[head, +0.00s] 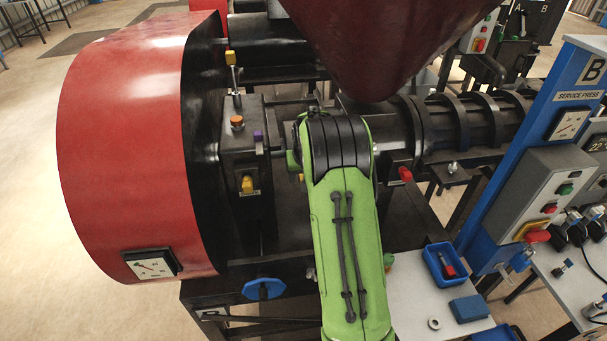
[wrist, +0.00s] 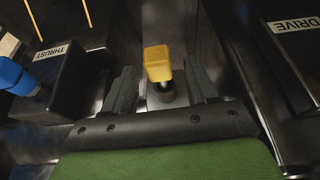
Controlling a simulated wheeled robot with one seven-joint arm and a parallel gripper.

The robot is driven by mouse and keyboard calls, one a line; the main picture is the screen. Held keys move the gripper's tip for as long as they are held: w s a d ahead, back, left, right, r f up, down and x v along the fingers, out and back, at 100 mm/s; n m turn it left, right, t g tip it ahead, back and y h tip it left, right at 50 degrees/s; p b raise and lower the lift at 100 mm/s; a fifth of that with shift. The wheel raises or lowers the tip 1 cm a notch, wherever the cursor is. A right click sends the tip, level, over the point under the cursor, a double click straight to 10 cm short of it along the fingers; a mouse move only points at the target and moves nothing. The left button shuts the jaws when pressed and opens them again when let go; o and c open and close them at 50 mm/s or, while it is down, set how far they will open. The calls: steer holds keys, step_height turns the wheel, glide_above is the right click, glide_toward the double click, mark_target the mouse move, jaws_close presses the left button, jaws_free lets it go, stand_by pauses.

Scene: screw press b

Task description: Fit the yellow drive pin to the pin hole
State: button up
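In the wrist view a yellow block-shaped head (wrist: 158,62) with a dark round collar below it stands between my fingers. It looks like the drive pin; its lower end is hard to make out. My gripper (wrist: 161,86) is open, one dark finger on each side, with a visible gap to the yellow head. A label reading DRIVE (wrist: 297,24) is at the upper right. The pin hole cannot be made out. In the head view my green arm hides the gripper. A yellow piece (head: 246,184) shows there on the dark housing; I cannot tell whether it is the same one.
A black block labelled THRUST (wrist: 70,75) stands left of my fingers, with a blue part (wrist: 18,77) beside it. In the head view a large red guard (head: 130,150) is at left, a dark red hopper (head: 375,40) above, and a blue tray (head: 440,262) at lower right.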

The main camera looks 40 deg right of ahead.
steer(key=v, duration=1.5)
steer(key=shift+r, duration=0.35)
steer(key=shift+s, duration=0.1)
steer(key=s+a+r+n+t+y, duration=0.1)
steer(key=s+a+r+n, duration=0.35)
steer(key=s+a, duration=1)
steer(key=s+a+f, duration=0.1)
steer(key=s+a, duration=0.2)
steer(key=s, duration=0.2)
steer(key=s+a+f+y, duration=0.1)
steer(key=s+a+f, duration=0.1)
steer(key=s+a, duration=0.2)
steer(key=s, duration=0.2)
steer(key=shift+s+n, duration=0.3)
steer(key=shift+n, duration=0.05)
